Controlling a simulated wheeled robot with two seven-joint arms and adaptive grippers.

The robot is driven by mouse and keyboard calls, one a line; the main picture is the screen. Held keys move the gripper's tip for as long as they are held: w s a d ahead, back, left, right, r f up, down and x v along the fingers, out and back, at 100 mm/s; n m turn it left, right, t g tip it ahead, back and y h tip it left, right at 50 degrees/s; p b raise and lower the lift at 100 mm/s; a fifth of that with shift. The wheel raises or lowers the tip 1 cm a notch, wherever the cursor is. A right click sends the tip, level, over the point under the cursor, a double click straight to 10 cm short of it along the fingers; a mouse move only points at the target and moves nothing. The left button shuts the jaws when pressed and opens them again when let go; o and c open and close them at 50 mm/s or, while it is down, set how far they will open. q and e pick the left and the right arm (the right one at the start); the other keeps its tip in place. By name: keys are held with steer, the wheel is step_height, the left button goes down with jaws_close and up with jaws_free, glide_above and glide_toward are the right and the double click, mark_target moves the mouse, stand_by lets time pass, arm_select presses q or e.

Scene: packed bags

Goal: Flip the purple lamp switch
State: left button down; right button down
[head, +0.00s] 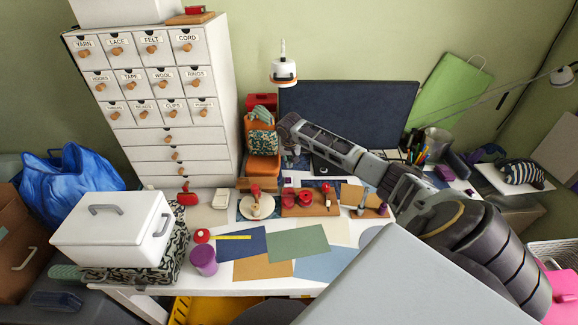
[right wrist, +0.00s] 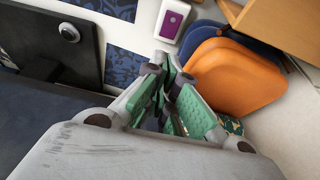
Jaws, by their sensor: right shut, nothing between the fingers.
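The purple switch (right wrist: 173,20) shows in the right wrist view as a purple rocker on a white plate, at the top centre. I cannot make it out surely in the head view, where my right arm covers part of the desk's back. My right gripper (head: 287,132) reaches in from the right, in front of the dark monitor's left edge. In the right wrist view my right gripper (right wrist: 164,63) has its green-padded fingers shut and empty. Its fingertips appear just below the switch in the picture, with no clear contact. My left gripper is not in view.
An orange cushion-like object (right wrist: 235,78) lies right of the fingers. A dark monitor (head: 350,108) stands behind my right arm. A white lamp (head: 284,72) hangs above. A white drawer cabinet (head: 155,120) stands at left. Coloured sheets (head: 298,245) cover the desk's front.

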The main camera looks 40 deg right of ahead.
step_height(320, 180, up, 6)
steer(key=shift+s+a+r, duration=0.15)
steer(key=shift+s, duration=0.1)
stand_by(0.8)
